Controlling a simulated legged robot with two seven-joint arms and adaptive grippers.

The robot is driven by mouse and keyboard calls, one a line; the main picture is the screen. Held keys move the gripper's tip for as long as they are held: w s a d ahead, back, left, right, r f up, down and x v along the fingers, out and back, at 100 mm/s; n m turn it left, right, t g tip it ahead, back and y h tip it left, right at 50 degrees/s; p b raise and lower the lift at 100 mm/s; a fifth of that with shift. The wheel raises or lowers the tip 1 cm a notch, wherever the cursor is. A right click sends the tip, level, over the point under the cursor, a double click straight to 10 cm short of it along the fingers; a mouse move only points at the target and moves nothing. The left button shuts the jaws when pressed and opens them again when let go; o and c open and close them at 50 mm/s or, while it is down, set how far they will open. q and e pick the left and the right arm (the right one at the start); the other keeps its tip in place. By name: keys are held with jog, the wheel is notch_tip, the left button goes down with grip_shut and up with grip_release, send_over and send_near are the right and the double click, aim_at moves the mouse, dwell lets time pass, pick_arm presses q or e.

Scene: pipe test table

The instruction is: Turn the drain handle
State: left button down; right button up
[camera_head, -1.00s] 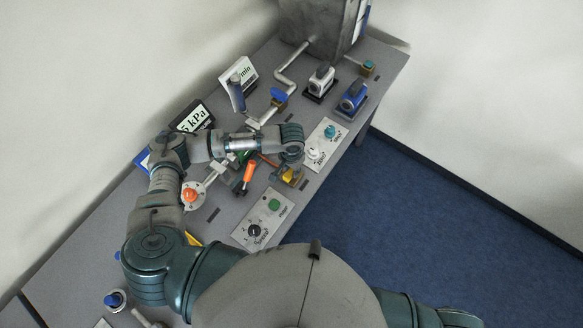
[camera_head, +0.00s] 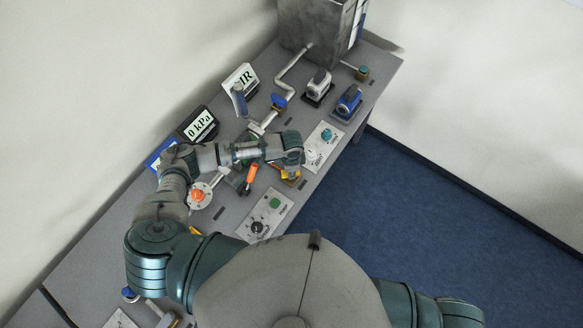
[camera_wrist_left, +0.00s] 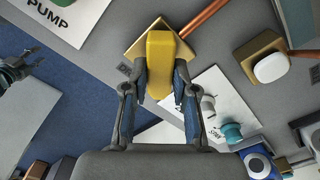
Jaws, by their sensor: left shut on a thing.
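The yellow drain handle (camera_wrist_left: 160,58) sits on a brass valve (camera_wrist_left: 137,47) at the end of a copper pipe (camera_wrist_left: 203,20) in the wrist view. The two fingers of my left gripper (camera_wrist_left: 158,85) lie on either side of it, shut on it. In the head view the yellow handle (camera_head: 291,174) shows just below my left wrist, and that wrist hides the fingers. What looks like my right gripper (camera_wrist_left: 14,74) shows small at the left edge of the wrist view, too small to read its jaws.
A pump panel (camera_head: 264,214) lies left of the handle, and a start panel (camera_head: 323,146) lies right. An orange-handled lever (camera_head: 250,176) and an orange knob (camera_head: 198,196) are close by. A pressure display (camera_head: 199,125) reads 0 kPa. Blue floor (camera_head: 430,215) is clear beyond the table edge.

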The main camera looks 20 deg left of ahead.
pick_arm(q)
jog(key=m, duration=0.4)
jog(key=shift+a+m, duration=0.1)
jog(key=shift+m, duration=2.1)
jog(key=c, duration=1.1)
grip_release()
jog(key=shift+o, duration=0.9)
notch_tip(320, 180, up, 12)
jog(key=shift+w+f, duration=0.1)
